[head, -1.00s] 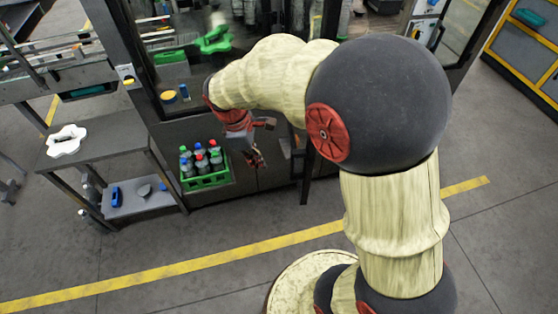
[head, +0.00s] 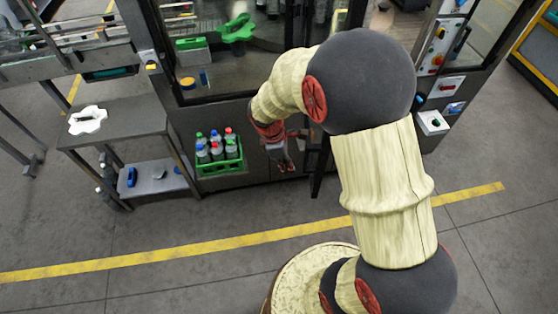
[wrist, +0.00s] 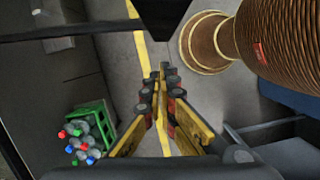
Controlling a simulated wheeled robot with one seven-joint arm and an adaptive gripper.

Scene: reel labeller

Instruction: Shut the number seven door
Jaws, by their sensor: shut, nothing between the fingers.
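The labeller's machine front (head: 255,125) stands behind my arm. No number seven can be read in either view. A narrow dark panel (head: 320,170), perhaps the edge of an open door, stands out from the lower front, just right of my gripper; my arm hides its upper part. My gripper (head: 287,168) points down before the lower front, left of that panel, and touching or apart cannot be told. In the wrist view my gripper (wrist: 162,85) is shut with its fingers together and empty. A dark shape (wrist: 165,15) at that view's top cannot be identified.
A green crate (head: 220,168) of capped bottles stands left of my gripper at the machine's foot; it also shows in the wrist view (wrist: 95,110). A grey side table (head: 125,120) is further left. The floor before the yellow line (head: 170,262) is clear.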

